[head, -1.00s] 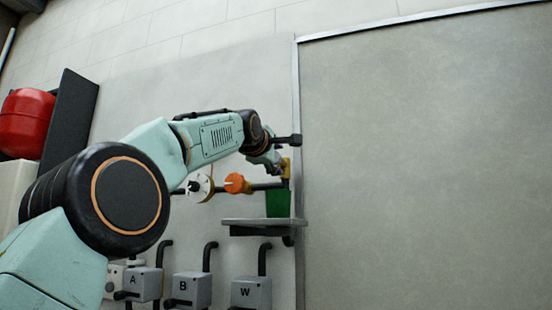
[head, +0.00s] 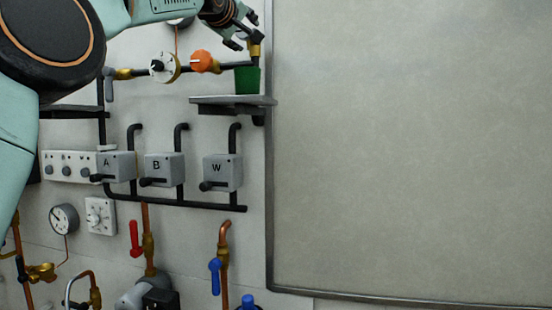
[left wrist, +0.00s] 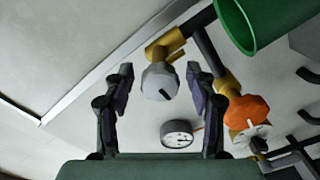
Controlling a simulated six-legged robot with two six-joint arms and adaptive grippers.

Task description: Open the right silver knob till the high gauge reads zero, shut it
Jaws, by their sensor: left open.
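The right silver knob (left wrist: 160,82) sits on a brass valve at the right end of the pipe. In the left wrist view it appears between the fingertips of my left gripper (left wrist: 157,76); I cannot tell whether they touch it. In the head view my arm mostly covers this gauge (head: 182,22). My right gripper is not in view.
An orange knob (head: 201,61) and a white dial (head: 164,67) are on the same pipe. A green cup (head: 247,83) stands on a small shelf (head: 225,101) under the brass outlet. Grey boxes A, B and W and a lower gauge (head: 64,219) are below. The right panel is bare.

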